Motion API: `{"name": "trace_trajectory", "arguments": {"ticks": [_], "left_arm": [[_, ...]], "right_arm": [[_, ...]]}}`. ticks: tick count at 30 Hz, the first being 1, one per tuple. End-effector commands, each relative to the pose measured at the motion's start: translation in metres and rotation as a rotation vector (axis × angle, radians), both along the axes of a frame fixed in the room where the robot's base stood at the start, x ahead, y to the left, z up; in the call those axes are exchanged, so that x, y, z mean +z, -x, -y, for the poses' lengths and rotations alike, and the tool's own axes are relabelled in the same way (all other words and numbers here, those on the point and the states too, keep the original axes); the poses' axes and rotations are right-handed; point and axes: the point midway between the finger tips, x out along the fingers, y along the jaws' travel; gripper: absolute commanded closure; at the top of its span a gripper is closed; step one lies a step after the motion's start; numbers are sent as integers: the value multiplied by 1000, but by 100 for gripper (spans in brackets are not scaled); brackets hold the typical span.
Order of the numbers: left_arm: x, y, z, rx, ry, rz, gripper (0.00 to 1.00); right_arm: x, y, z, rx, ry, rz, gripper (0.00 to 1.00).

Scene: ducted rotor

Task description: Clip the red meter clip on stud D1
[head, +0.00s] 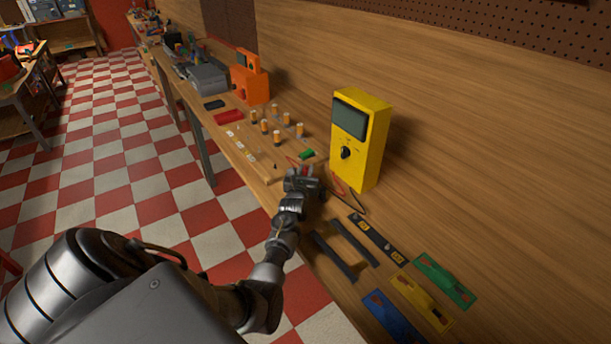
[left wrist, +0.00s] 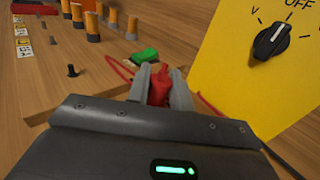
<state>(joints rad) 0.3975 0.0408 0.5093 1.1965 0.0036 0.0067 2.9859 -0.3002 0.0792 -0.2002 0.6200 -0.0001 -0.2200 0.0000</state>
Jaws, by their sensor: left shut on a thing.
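My left gripper (head: 302,172) is over the workbench, just left of the yellow meter's base. In the left wrist view its two fingers (left wrist: 160,85) are shut on the red meter clip (left wrist: 158,86). A red lead (left wrist: 118,70) shows beside the clip. The yellow meter (head: 373,150) stands upright with a dial, and fills the right of the left wrist view (left wrist: 250,80). A wooden board (head: 262,150) beyond the gripper bears several orange-topped posts and white labels. A dark stud (left wrist: 72,70) stands on the board in the left wrist view. I cannot read which stud is D1. My right gripper is not in view.
A green block (head: 306,154) lies near the gripper, at the board's near edge. An orange device (head: 249,80) stands farther back. The wall bounds the right.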

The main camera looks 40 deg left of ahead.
Motion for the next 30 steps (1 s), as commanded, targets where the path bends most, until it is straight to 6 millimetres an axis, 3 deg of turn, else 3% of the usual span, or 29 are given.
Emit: {"name": "trace_trajectory", "arguments": {"ticks": [5, 13, 21, 30], "left_arm": [[23, 10, 2, 2, 0, 4, 100], [71, 52, 8, 3, -2, 4, 100], [94, 107, 17, 2, -2, 0, 100], [109, 136, 22, 1, 0, -1, 100]], "right_arm": [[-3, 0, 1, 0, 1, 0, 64], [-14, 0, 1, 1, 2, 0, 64], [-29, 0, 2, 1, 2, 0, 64], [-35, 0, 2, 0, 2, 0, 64]]}}
